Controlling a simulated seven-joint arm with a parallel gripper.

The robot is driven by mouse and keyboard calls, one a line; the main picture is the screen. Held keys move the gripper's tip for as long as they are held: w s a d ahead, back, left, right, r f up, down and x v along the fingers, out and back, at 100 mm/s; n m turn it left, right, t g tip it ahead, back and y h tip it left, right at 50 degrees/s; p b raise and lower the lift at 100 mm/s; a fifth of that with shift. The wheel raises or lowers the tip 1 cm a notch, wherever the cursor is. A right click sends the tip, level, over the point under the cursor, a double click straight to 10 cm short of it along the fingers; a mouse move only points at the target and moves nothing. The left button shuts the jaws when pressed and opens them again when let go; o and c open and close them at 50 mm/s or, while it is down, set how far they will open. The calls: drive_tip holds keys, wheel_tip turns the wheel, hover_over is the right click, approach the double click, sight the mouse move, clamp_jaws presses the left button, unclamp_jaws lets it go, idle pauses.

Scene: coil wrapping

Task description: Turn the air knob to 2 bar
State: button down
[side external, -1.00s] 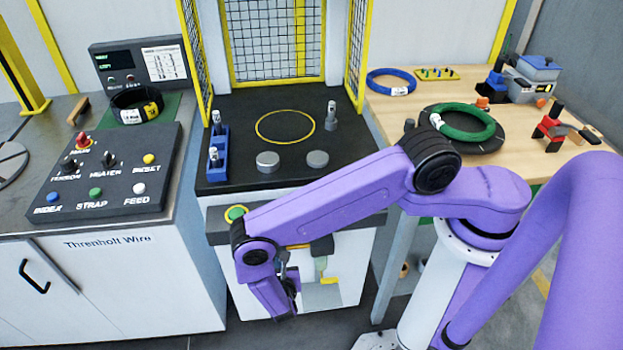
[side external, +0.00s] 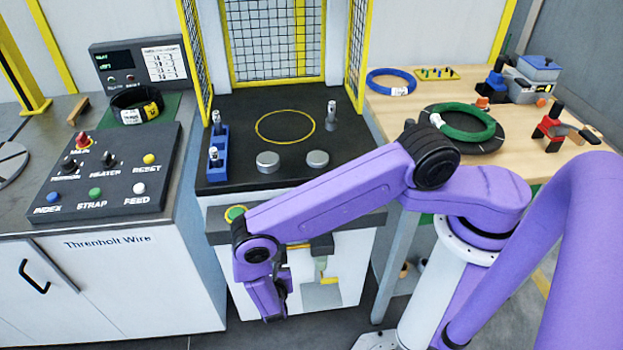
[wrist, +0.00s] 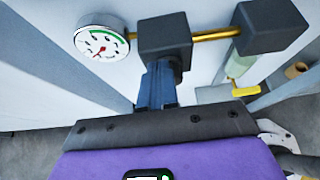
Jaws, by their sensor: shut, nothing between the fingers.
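The pressure gauge (wrist: 102,40) is white with a green arc and a red needle pointing low and left; I cannot read its value. A brass pipe joins it to a dark square regulator block (wrist: 165,33). A dark rounded part, seemingly the air knob (wrist: 180,68), shows under the block, mostly hidden. My gripper (wrist: 158,72) appears as blue-grey fingers, shut, in front of the block's underside. I cannot tell whether they touch the knob. In the side view my gripper (side external: 272,312) hangs low before the white cabinet front; my arm hides the knob there.
A second dark block (wrist: 270,25) sits on the pipe's right end. Below it are a pale green cylinder (wrist: 253,42) and a yellow lever (wrist: 243,88). A black-topped work table (side external: 230,100) stands above, with a control panel (side external: 105,175) at left.

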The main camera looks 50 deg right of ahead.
drive_tip(key=shift+a, duration=0.1)
idle(0.3)
drive_tip(key=shift+w+r, duration=0.1)
drive_tip(key=shift+a+r, duration=0.15)
drive_tip(key=shift+r, duration=0.1)
drive_tip(key=s+a, duration=0.4)
drive_tip(key=shift+s, duration=0.1)
idle(0.6)
drive_tip(key=w+d, duration=0.3)
drive_tip(key=d, duration=0.2)
drive_tip(key=shift+d+f, duration=0.15)
drive_tip(key=shift+f, duration=0.05)
idle(1.0)
